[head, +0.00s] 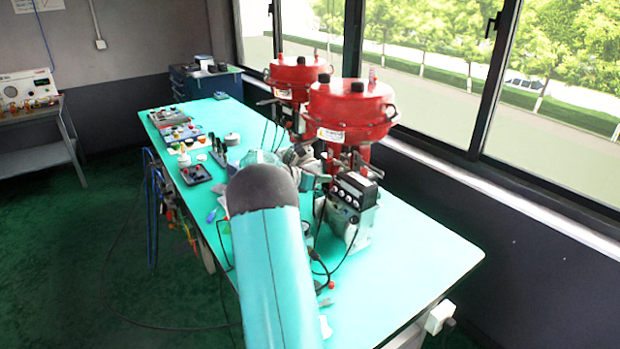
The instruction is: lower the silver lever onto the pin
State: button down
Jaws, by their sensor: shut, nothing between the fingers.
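My arm's teal link rises from the bottom of the head view, and its dark rounded joint hides part of the bench behind it. Beyond the joint, my gripper (317,168) shows small and partly hidden among grey metal parts, close to the stem of the nearer red valve (350,108). It is shut and empty. A black-faced positioner box (355,190) is mounted below this valve's red head. The silver lever and the pin are too small to make out among the metal parts.
A second red valve (296,75) stands just behind the nearer one. Boxes, a dark tray (196,174) and small parts lie along the left of the teal bench (430,255). Cables hang by the positioner. The bench's front right is clear. Windows line the right wall.

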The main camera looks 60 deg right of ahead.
jog(key=r, duration=0.3)
jog(key=shift+w+d+r, duration=0.3)
jog(key=shift+r, duration=0.1)
jog(key=shift+r+m, duration=0.3)
jog(key=shift+r, duration=0.15)
jog(key=shift+w, duration=0.1)
